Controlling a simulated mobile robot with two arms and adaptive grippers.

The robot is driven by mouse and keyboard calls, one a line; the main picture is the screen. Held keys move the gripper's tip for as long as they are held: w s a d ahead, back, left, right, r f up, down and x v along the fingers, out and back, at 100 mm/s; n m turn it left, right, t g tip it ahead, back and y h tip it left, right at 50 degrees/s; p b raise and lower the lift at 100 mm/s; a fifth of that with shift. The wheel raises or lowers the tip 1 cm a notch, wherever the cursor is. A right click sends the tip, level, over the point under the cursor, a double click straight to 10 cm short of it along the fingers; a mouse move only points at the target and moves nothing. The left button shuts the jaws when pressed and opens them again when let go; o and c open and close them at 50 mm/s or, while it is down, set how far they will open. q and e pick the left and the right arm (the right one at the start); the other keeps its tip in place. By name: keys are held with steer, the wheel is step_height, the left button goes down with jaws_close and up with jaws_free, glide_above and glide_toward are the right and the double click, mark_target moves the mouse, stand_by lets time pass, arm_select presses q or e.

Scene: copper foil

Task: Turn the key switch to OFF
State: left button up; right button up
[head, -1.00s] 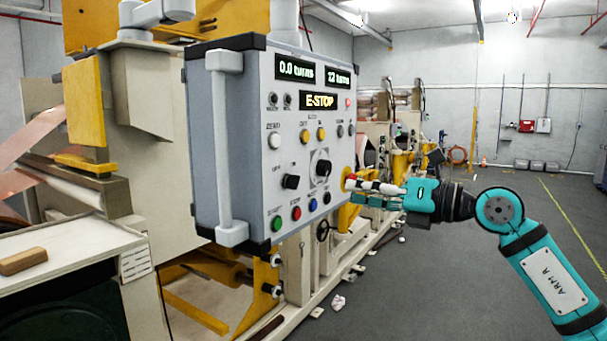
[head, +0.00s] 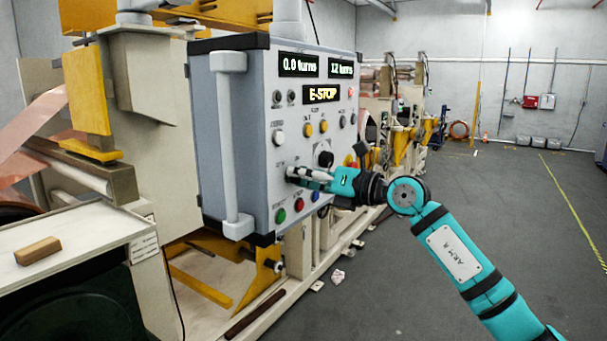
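The grey control panel (head: 262,150) hangs at the middle of the head view, with several small switches, coloured buttons and lit displays. I cannot read which small switch is the key switch. A round black dial (head: 325,155) shows just above my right gripper. My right gripper (head: 292,174) is at the panel face, its fingertips over the spot of the black knob left of and below the dial. The fingers hide that knob. I cannot tell whether they touch it or are shut on it. My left gripper is not in view.
The E-STOP display (head: 322,95) is lit. A red and yellow stop button (head: 350,161) is just above my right gripper. Green (head: 280,216) and red (head: 299,205) buttons sit below the fingers. A vertical handle (head: 232,145) edges the panel. The floor at right is clear.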

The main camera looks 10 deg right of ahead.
jaws_close()
steer(key=shift+s+a+f+n+b, duration=0.1)
steer(key=shift+n+b, duration=2.2)
steer(key=shift+n, duration=0.65)
steer(key=shift+s+a+n+b, duration=0.1)
steer(key=shift+n+b, duration=2.2)
steer(key=shift+n, duration=0.65)
